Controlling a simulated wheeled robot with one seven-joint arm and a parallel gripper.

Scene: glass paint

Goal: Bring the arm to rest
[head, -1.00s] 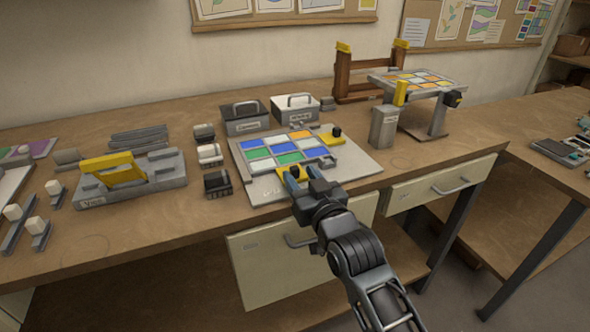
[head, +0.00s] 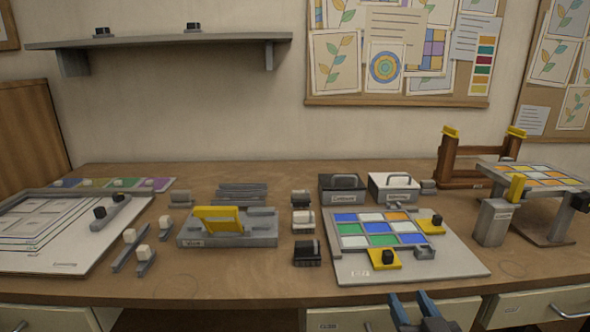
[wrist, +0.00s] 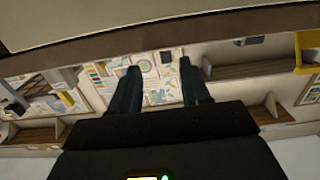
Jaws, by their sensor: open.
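My gripper (head: 418,312) shows at the bottom edge of the head view, in front of the workbench (head: 250,284). Its two dark blue fingers are apart with nothing between them. In the wrist view my gripper (wrist: 156,88) is also open and empty, pointing toward the wall with its pinned papers. The rest of my arm is out of the head view. The coloured glass panel (head: 380,241) lies on a pale board (head: 455,268) beyond the gripper, with yellow corner pieces (head: 384,260) bearing black knobs. The gripper touches none of these.
A yellow-handled tool block (head: 228,240), small rollers (head: 307,252) and two lidded boxes (head: 342,188) stand on the bench. A raised stand with a second panel (head: 533,176) is at right. A wall shelf (head: 160,40) hangs at upper left. Drawers (head: 540,306) line the front edge.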

